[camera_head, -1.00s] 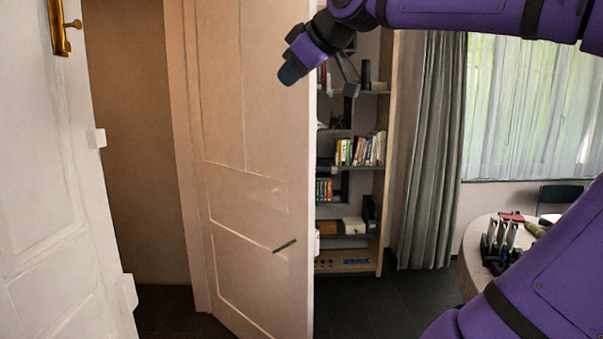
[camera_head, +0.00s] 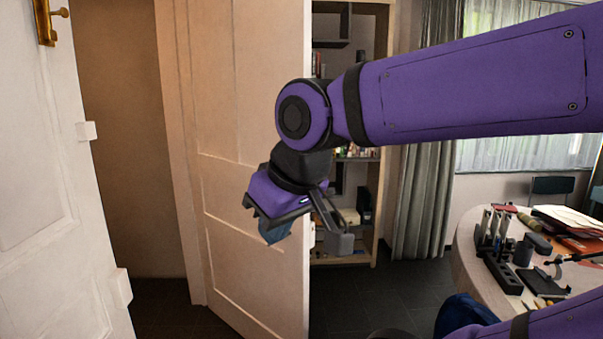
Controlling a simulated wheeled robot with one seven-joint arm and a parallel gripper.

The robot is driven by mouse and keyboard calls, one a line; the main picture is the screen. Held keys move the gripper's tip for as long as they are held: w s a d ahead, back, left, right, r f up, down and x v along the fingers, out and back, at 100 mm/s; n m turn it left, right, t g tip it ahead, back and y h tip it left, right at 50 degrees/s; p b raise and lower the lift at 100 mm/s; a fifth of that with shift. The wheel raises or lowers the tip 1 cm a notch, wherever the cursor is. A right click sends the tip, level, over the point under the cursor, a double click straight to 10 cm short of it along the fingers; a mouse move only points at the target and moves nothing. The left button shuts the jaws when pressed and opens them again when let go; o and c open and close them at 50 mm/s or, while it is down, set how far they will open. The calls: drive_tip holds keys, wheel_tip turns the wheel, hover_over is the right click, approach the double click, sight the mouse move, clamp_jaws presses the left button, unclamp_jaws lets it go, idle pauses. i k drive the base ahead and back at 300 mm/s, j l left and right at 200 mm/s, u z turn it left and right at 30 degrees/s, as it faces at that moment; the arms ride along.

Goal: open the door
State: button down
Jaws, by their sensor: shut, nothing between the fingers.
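A pale panelled door (camera_head: 235,110) stands in the middle of the head view. Its right edge is free, and the room shows beyond it, so it appears to stand ajar. My gripper (camera_head: 276,233) is in front of the lower part of this door, pointing down, with dark blue fingertips. It is shut and empty. The door's dark lever handle is hidden behind my gripper, and I cannot tell whether they touch. A second white door (camera_head: 35,150) with a brass handle (camera_head: 47,20) fills the left side.
A bookshelf (camera_head: 382,190) and a grey curtain (camera_head: 423,200) stand behind the door. A round table (camera_head: 466,262) with tools and papers is at the right. Dark floor (camera_head: 375,300) lies clear between door and table.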

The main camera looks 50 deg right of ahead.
sight(236, 58)
drive_tip(key=i+l+z, duration=0.15)
drive_tip(key=z, duration=0.2)
drive_tip(key=i+z, duration=0.25)
drive_tip(key=z, duration=0.15)
drive_tip(key=i+l+z, duration=0.1)
drive_tip(key=i+z, duration=0.25)
drive_tip(key=k, duration=0.1)
